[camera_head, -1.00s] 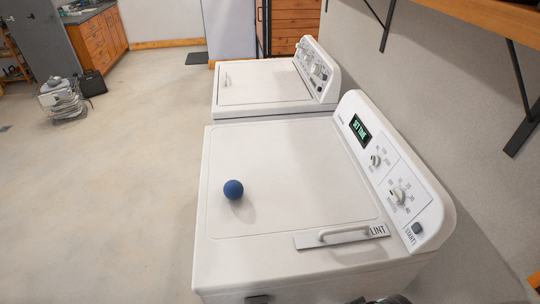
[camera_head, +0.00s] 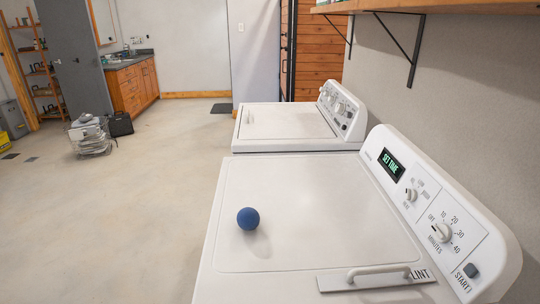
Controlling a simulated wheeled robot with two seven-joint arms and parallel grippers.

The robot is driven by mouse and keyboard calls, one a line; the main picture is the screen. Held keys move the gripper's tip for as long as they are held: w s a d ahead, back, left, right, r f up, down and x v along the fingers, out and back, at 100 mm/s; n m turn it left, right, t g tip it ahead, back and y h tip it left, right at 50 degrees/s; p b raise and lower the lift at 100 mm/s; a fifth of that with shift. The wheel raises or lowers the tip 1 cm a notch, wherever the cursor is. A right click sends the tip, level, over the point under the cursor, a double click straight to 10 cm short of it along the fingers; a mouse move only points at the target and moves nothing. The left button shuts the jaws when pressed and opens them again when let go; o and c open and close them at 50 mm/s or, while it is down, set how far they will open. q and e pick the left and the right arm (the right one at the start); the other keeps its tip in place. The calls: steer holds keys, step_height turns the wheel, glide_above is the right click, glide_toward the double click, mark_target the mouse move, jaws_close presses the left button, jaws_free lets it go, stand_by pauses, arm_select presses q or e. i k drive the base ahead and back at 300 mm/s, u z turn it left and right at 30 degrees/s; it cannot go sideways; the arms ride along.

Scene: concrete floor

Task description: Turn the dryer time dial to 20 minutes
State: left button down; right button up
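The dryer (camera_head: 290,205) is the white machine in front. Its time dial (camera_head: 442,232) is a white knob on the slanted panel, with OFF, 10, 20, 30, 40 and MINUTES printed around it. The knob's exact pointing is too small to tell. The display (camera_head: 391,165) reads SET TIME in green. A smaller heat knob (camera_head: 411,194) sits between the display and the time dial. A dark START button (camera_head: 471,270) is nearer the front. Neither gripper is in view.
A blue ball (camera_head: 248,218) rests on the dryer top, near the LINT handle (camera_head: 379,270). A white washer (camera_head: 285,121) stands behind the dryer. A wooden shelf (camera_head: 430,5) with black brackets juts from the right wall. Open floor (camera_head: 120,230) lies to the left.

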mark_target(442, 233)
steer(key=z, duration=1.4)
